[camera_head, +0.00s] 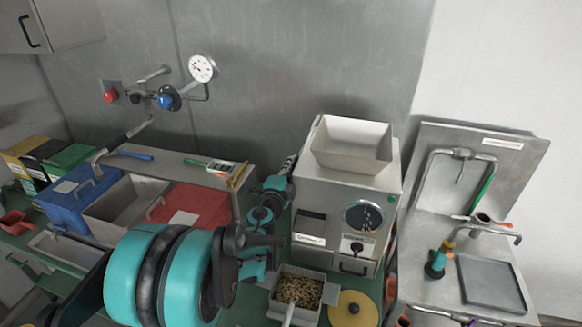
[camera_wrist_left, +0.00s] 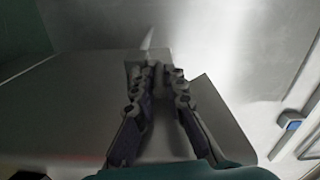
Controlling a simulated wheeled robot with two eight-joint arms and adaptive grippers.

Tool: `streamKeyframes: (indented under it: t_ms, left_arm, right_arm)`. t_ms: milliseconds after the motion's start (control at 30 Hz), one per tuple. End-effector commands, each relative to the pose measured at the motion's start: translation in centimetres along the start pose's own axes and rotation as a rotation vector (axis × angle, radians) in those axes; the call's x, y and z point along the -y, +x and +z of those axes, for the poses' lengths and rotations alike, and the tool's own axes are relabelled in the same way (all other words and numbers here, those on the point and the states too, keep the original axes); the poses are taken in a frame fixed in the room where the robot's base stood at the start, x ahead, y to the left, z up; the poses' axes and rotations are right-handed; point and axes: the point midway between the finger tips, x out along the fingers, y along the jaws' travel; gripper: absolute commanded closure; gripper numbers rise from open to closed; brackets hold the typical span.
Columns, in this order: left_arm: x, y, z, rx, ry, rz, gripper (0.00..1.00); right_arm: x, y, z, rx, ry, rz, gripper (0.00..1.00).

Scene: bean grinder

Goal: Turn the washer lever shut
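The wash station (camera_head: 480,165) with its bent grey pipe stands at the right in the head view. A green handle (camera_head: 486,188) slants beside the pipe, and an orange-and-grey fitting (camera_head: 482,218) sits below it. I cannot tell for sure which of these is the washer lever. My left gripper (camera_head: 289,165) is at the left side of the grey grinder box (camera_head: 345,185), far from the wash station. In the left wrist view its two fingers (camera_wrist_left: 160,90) stand apart with a narrow gap and nothing clearly held.
A bean bin (camera_head: 298,290) and a yellow disc (camera_head: 353,309) lie before the grinder.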

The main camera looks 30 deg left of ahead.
Motion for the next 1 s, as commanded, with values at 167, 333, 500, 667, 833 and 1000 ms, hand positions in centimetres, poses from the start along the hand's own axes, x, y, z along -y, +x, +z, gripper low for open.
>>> streamKeyframes:
  t_ms: [167, 333, 500, 667, 833, 1000]
  left_arm:
    - [0.0, 0.0, 0.0, 0.0, 0.0, 0.0, 1.0]
    - [0.0, 0.0, 0.2, -0.018, 0.0, 0.004, 1.0]
    - [0.1, 0.1, 0.7, -0.083, 0.0, 0.017, 1.0]
    - [0.2, 0.2, 1.4, -0.185, 0.0, 0.037, 1.0]
    - [0.3, 0.4, 2.0, -0.302, 0.0, 0.06, 1.0]
    - [0.4, 0.6, 2.4, -0.402, 0.0, 0.08, 1.0]
  right_arm:
    - [0.0, 0.0, 0.0, 0.0, 0.0, 0.0, 0.63]
    - [0.0, 0.1, 0.0, 0.0, 0.0, 0.0, 0.63]
    - [0.0, 0.2, 0.1, 0.0, 0.0, 0.0, 0.63]
    - [0.0, 0.4, 0.3, 0.0, 0.0, 0.0, 0.63]
    - [0.0, 0.6, 0.4, 0.0, 0.0, 0.0, 0.63]
    - [0.0, 0.7, 0.5, 0.0, 0.0, 0.0, 0.63]
